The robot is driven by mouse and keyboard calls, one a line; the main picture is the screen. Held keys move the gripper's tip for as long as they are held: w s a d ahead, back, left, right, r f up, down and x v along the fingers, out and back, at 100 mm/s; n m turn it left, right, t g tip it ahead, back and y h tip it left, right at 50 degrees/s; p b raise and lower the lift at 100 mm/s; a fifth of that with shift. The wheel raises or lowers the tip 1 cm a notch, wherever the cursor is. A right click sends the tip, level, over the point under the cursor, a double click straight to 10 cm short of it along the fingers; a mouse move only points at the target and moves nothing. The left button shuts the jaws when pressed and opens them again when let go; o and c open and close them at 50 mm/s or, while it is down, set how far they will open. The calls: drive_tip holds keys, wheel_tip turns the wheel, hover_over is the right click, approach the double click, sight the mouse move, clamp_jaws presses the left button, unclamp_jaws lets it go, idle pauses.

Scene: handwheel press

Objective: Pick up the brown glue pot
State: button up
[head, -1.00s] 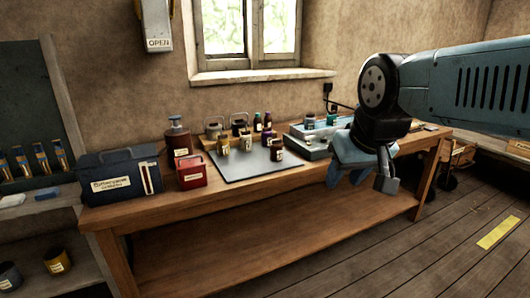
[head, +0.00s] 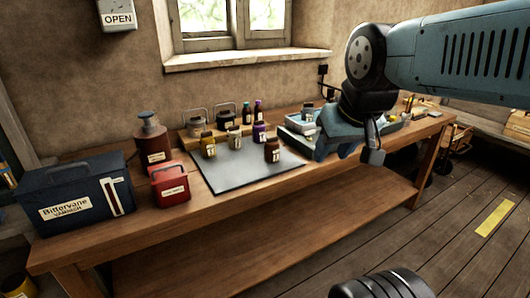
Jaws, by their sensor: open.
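A small dark brown pot (head: 272,151) with a pale label, which looks like the glue pot, stands upright on a grey mat (head: 240,180) on the wooden bench. It is at the mat's right side, nearest the front of the small pots there. A mustard pot (head: 208,145), a pale grey pot (head: 235,138) and a purple one (head: 260,132) stand behind and left of it. My gripper (head: 347,153) hangs open and empty to the right of the brown pot, apart from it in the picture. It partly covers a grey tray behind it.
A dark blue case (head: 78,200), a red box (head: 170,184) and a brown pump bottle (head: 151,145) stand on the bench's left. Canisters (head: 196,121) and small bottles line the back. The pale tray (head: 300,122) is right of the mat. The mat's front is bare.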

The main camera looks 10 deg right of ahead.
drive_tip(key=shift+o, duration=1.3)
drive_tip(key=shift+w+d, duration=0.25)
drive_tip(key=o, duration=0.7)
drive_tip(key=w+d+f+t+h, duration=0.1)
drive_tip(key=w+d+f+t, duration=0.1)
drive_tip(key=w, duration=0.9)
drive_tip(key=shift+w+d, duration=0.2)
drive_tip(key=shift+w, duration=0.15)
drive_tip(key=w+d+f+n+t, duration=0.1)
drive_tip(key=w+f+t, duration=0.15)
drive_tip(key=w, duration=0.45)
drive_tip(key=w+d+f+t, duration=0.2)
drive_tip(key=w+f, duration=0.1)
drive_tip(key=w, duration=0.4)
drive_tip(key=n+t+y, duration=0.2)
drive_tip(key=t+y, duration=0.3)
drive_tip(key=y, duration=0.1)
approach(273, 141)
drive_tip(key=w, duration=0.1)
drive_tip(key=w+a, duration=0.1)
drive_tip(key=shift+w+r+n, duration=0.1)
drive_tip(key=shift+w+n, duration=0.2)
drive_tip(key=shift+w, duration=0.05)
drive_tip(key=shift+x, duration=3.25)
